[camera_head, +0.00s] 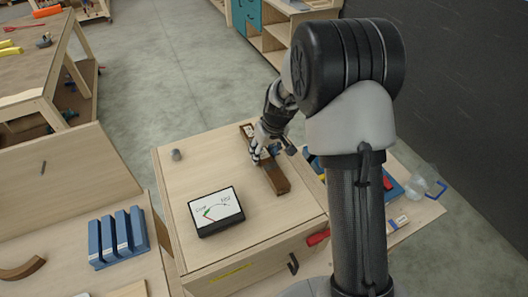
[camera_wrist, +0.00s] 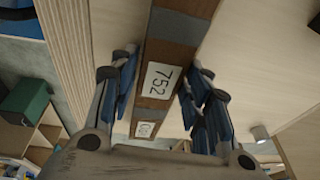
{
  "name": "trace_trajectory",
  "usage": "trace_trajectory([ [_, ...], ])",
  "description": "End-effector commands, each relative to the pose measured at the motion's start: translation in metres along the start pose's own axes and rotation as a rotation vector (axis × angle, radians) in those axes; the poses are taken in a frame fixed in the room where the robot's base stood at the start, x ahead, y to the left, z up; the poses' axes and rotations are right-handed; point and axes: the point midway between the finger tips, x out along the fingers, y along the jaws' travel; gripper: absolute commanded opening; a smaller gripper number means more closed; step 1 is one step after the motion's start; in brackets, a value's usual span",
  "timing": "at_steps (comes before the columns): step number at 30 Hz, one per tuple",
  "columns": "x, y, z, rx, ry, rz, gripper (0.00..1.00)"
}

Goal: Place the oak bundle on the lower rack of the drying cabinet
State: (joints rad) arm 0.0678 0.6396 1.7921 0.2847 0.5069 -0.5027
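A long brown wooden bundle (camera_head: 274,178) lies on a pale wooden top in the head view. I cannot confirm that it is the oak one. In the wrist view the bundle (camera_wrist: 170,55) runs away from me, with a dark band, a white label reading 752 and a smaller label too small to read. My gripper (camera_head: 256,157) is over the bundle's middle. In the wrist view my gripper's fingers (camera_wrist: 166,80) stand on both sides of it, very close; I cannot tell whether they press on it. I cannot make out the drying cabinet or its lower rack.
A tablet (camera_head: 216,211) and a small grey cylinder (camera_head: 176,155) sit on the same top. Blue slotted blocks (camera_head: 117,238) stand on the bench at left. A red-handled tool (camera_head: 318,237) is near the front edge. Open grey floor (camera_head: 140,70) lies behind.

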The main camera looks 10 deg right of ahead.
Motion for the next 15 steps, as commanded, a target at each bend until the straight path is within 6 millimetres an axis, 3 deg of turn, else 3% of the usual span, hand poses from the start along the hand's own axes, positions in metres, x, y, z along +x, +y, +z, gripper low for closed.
trace_trajectory([
  [6,-0.0005,0.0000,-0.0003,0.000,0.001,0.000,0.59],
  [15,-0.0014,0.0000,-0.0005,0.000,0.000,0.000,0.59],
])
